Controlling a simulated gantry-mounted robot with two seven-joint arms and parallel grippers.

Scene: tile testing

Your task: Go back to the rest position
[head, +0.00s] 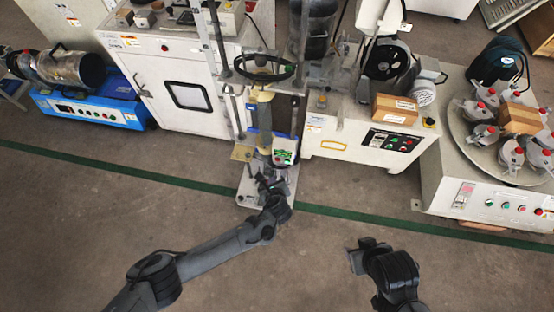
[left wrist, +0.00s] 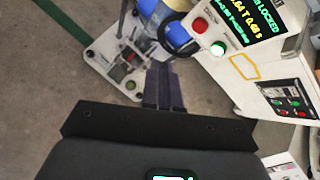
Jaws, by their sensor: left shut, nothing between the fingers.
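My left arm reaches from the lower left of the head view up to the foot of the middle test machine. My left gripper (head: 268,182) is in front of the machine's light base plate (head: 284,190). In the left wrist view the left gripper (left wrist: 164,72) has its dark fingers together with nothing between them. They point at the area between the base plate (left wrist: 102,50) and the white control box (left wrist: 225,70). My right arm's end (head: 360,257) is low over the bare floor in the head view; its fingers cannot be made out clearly.
The middle machine has a black handwheel (head: 264,68). Its display (left wrist: 252,18) reads LOCKED, above red (left wrist: 200,26) and green (left wrist: 218,49) buttons. A white cabinet (head: 150,80), a blue machine (head: 90,108) and a turntable machine (head: 460,165) stand around. The floor in front is clear.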

